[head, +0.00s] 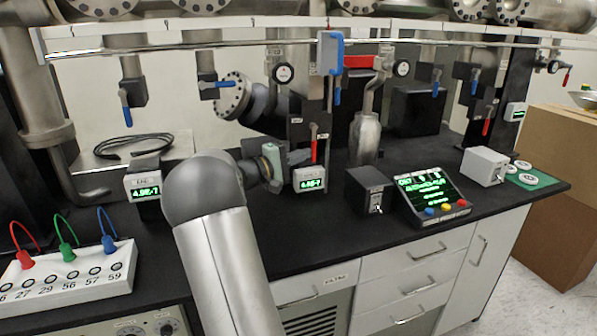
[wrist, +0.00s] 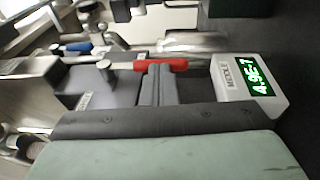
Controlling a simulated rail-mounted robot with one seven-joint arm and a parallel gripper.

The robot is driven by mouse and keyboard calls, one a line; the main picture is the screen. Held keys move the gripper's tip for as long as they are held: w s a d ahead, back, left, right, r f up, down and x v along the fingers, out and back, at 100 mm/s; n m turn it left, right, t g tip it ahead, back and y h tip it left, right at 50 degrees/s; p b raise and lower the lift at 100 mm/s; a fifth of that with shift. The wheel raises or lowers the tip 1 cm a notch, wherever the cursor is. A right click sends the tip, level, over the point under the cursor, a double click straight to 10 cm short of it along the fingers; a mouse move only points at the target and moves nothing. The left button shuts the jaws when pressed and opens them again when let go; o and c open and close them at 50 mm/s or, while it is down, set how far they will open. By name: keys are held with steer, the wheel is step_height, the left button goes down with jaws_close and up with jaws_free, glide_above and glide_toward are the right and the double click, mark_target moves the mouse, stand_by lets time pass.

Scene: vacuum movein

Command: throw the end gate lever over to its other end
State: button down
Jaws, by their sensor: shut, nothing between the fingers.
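I cannot read a label that marks the end gate lever. A red-handled lever (head: 313,145) hangs down above the small display box (head: 310,179), whose tag reads "MIDDLE" in the wrist view (wrist: 250,85). The red handle (wrist: 160,65) also shows there, running from a round pivot toward the box. My gripper (head: 300,157) is shut and empty, its dark fingers (wrist: 158,82) close beside the red handle. I cannot tell if they touch. Other levers are a hanging blue one (head: 126,108) at the left, a level blue one (head: 215,84), and a hanging red one (head: 487,122) at the right.
A metal rail (head: 180,45) crosses above the bench. A black box (head: 370,190) and a button console (head: 430,194) stand right of my gripper. A coiled cable (head: 120,146) lies left.

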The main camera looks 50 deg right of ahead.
steer(key=shift+s+d+g+h+b, duration=0.3)
steer(key=shift+s+d+h+b, duration=0.15)
steer(key=shift+b, duration=0.4)
steer(key=shift+r, duration=0.15)
steer(key=shift+a, duration=0.1)
steer(key=r+b+v, duration=0.1)
steer(key=r+v, duration=0.2)
steer(key=v, duration=1.1)
steer(key=shift+w+a+f, duration=0.45)
steer(key=shift+w, duration=0.05)
steer(key=s+a+f+n+t+y+p, duration=0.1)
steer(key=s+a+y+p, duration=0.4)
steer(key=a, duration=0.8)
steer(key=s+a+f+n+t+y+p, duration=0.2)
steer(key=s+a+t+y+p, duration=0.2)
steer(key=a, duration=0.9)
steer(key=s+a+f+n+t+y+p, duration=0.1)
steer(key=s+a+t+y+p, duration=0.1)
steer(key=s+a+y+p, duration=0.5)
steer(key=s+a+y, duration=0.3)
steer(key=s+a, duration=0.1)
steer(key=a, duration=0.2)
steer(key=shift+s+a+f+t, duration=0.35)
steer(key=shift+t, duration=0.05)
